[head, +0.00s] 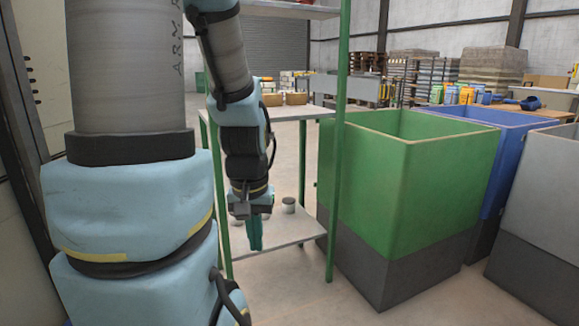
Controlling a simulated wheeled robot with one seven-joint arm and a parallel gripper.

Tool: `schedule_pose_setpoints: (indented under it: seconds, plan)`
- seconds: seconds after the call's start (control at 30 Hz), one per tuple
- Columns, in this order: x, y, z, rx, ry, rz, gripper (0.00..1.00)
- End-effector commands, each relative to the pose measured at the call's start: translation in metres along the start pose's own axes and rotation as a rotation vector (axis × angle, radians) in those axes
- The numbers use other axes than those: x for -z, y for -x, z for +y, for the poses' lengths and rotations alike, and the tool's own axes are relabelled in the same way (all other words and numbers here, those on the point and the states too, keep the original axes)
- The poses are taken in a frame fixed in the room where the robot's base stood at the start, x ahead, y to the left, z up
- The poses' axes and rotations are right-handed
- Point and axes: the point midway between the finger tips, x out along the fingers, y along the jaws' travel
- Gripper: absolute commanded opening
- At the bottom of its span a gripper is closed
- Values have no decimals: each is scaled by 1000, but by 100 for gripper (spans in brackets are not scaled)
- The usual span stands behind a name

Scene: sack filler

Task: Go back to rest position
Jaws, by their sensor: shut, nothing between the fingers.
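My gripper (255,234) hangs below my blue and grey arm in the head view, pointing down. Its teal fingers are together, with nothing visible between them. It appears in front of the lower shelf of a green-framed rack (339,150). My upper arm fills much of the left side of the view and hides what lies behind it.
A small grey can (288,205) stands on the lower shelf (305,233). A large green bin (440,165) stands right of the rack, then a blue bin (508,160) and a grey bin (545,200). Pallet stacks (490,65) are behind.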

Motion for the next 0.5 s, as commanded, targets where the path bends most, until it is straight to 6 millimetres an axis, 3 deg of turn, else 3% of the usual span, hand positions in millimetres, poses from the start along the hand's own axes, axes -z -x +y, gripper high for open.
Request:
schedule_pose_setpoints:
  seconds: [0.03, 0.27, 0.5]
  plan:
    - [3, 22, 0, 0, 0, 0, 0]
    - [11, 77, 1, -1, -1, 1, 0]
    - [22, 154, 2, -1, -1, 2, 0]
